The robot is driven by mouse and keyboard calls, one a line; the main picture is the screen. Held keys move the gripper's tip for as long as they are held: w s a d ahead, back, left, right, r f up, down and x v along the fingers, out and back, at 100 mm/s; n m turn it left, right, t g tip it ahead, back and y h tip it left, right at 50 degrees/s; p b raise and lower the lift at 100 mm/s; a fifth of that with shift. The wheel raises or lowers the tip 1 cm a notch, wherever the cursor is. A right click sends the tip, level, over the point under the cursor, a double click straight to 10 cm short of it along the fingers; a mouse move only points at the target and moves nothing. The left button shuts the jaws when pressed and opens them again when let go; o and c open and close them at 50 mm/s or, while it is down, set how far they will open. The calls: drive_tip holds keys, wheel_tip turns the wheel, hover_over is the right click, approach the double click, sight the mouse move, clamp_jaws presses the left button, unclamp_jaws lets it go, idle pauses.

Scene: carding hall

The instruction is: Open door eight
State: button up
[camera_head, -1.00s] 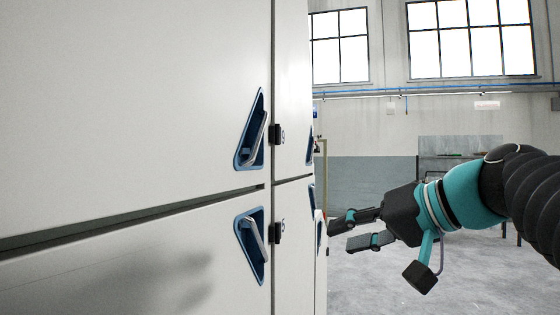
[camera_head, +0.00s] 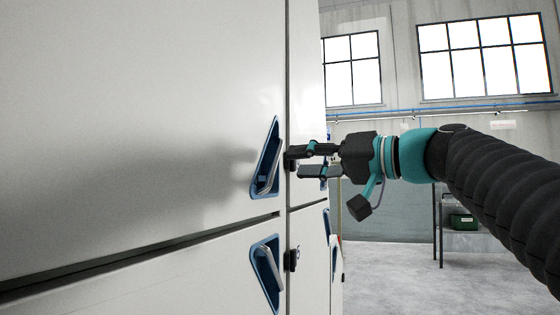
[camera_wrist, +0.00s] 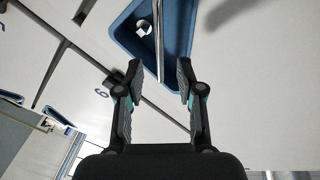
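My gripper (camera_head: 298,161) is open, its fingertips close to the right of the upper blue handle recess (camera_head: 266,180) on a pale cabinet door (camera_head: 130,110). In the wrist view, the silver handle bar (camera_wrist: 160,30) in a blue recess (camera_wrist: 180,45) runs between the two spread fingers of my gripper (camera_wrist: 158,72). No grip on the bar shows; whether a finger touches it I cannot tell. No figure eight is readable in either view.
A lower door (camera_head: 150,280) has its own blue recess (camera_head: 264,260) and a black lock piece (camera_head: 291,260). More cabinet doors continue behind my gripper. Grey floor (camera_head: 390,275) lies open to the right, with a green box (camera_head: 462,221) on a bench beyond.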

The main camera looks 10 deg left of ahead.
sight(275, 159)
drive_tip(key=p+x, duration=0.1)
drive_tip(key=x, duration=0.5)
drive_tip(key=shift+w+a, duration=0.1)
drive_tip(key=shift+a, duration=0.15)
clamp_jaws()
